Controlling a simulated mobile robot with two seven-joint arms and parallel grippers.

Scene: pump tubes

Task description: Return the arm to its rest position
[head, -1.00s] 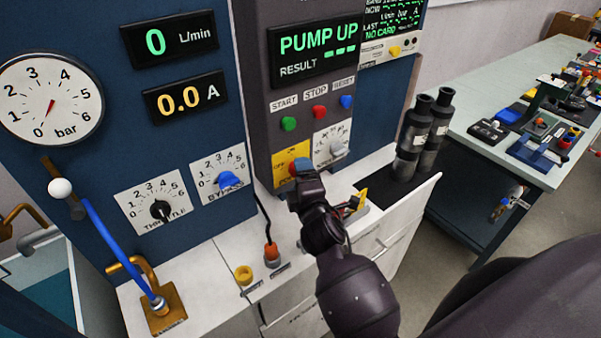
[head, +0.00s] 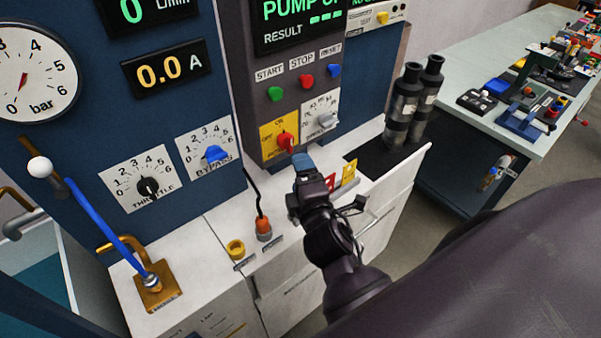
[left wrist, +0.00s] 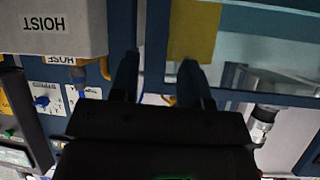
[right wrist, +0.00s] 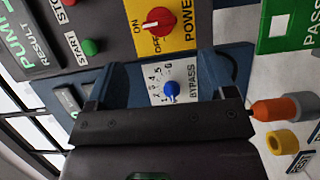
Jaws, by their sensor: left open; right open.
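My right gripper (head: 303,163) is in the head view, just in front of and below the red power knob (head: 286,141) on its yellow plate, apart from it. In the right wrist view its jaws (right wrist: 165,85) are spread and empty. The red knob (right wrist: 158,20) shows beyond them, with the blue bypass knob (right wrist: 171,90) in the gap. My left gripper (left wrist: 158,75) shows only in the left wrist view, with two parted fingers and nothing between them. A hoist box (left wrist: 55,25) is near it.
The white bench top (head: 215,225) carries an orange plug (head: 264,228), a yellow ring (head: 236,249) and a blue-handled lever (head: 100,225). Two dark cylinders (head: 404,105) stand at the right. A cluttered side table (head: 470,65) lies beyond open floor.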

